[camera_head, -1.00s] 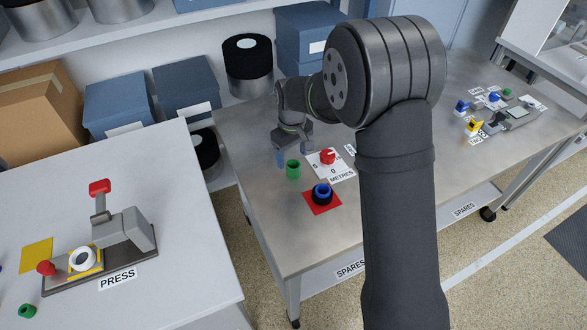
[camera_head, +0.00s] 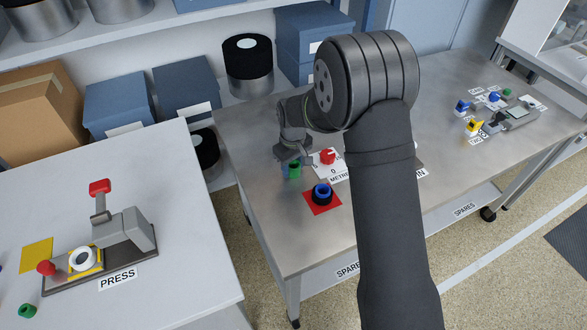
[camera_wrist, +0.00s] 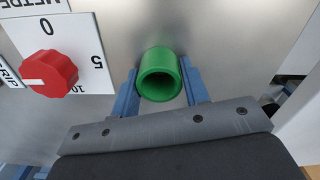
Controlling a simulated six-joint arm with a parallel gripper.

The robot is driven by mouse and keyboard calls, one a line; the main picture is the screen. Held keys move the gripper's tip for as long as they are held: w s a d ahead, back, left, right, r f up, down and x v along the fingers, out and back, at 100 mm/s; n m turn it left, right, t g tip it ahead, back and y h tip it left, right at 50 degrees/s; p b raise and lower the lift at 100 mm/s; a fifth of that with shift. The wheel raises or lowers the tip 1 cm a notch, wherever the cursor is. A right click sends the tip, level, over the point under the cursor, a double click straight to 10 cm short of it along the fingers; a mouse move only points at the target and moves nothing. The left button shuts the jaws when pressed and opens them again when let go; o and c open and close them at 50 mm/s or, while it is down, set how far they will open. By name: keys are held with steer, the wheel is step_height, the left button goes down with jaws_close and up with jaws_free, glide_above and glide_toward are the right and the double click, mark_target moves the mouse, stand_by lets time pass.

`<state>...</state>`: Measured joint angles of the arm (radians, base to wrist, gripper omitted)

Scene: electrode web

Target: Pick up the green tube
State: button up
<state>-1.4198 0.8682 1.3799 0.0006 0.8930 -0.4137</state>
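A green tube (camera_head: 294,169) stands upright on the metal table, left of the red dial; it also shows from above in the wrist view (camera_wrist: 159,75). My gripper (camera_wrist: 160,90) is open, with one blue finger on each side of the tube. A narrow gap seems to show beside the tube in the wrist view, so the fingers do not look closed on it. In the head view my gripper (camera_head: 290,166) is low over the table at the tube, and one blue finger shows beside it. Another green ring (camera_head: 27,311) lies on the white table at the lower left.
A red dial (camera_head: 327,156) on a white METRES card is close beside the tube. A blue ring (camera_head: 321,193) sits on a red square nearby. A press (camera_head: 120,235) stands on the left table. The metal table's left edge is close to the tube.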

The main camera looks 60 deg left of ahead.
steer(key=shift+c, duration=0.9)
steer(key=shift+r, duration=0.6)
steer(key=r, duration=0.2)
steer(key=w+r, duration=0.1)
steer(key=shift+w+d+r, duration=0.1)
steer(key=shift+d+r, duration=0.3)
steer(key=w+d+r, duration=0.4)
steer(key=w+d, duration=0.6)
steer(key=w, duration=0.4)
steer(key=w+d+r, duration=0.4)
steer(key=w+d, duration=0.5)
steer(key=w, duration=0.5)
steer(key=s+a+f, duration=0.1)
steer(key=a+f, duration=0.1)
steer(key=a, duration=0.1)
steer(key=s+a+f, duration=0.1)
steer(key=a+f, duration=0.1)
steer(key=a, duration=0.1)
steer(key=s+a+f, duration=0.2)
steer(key=a, duration=0.1)
steer(key=shift+a+f, duration=0.1)
steer(key=shift+a, duration=0.3)
steer(key=shift+s+f, duration=0.1)
steer(key=shift+f, duration=1.9)
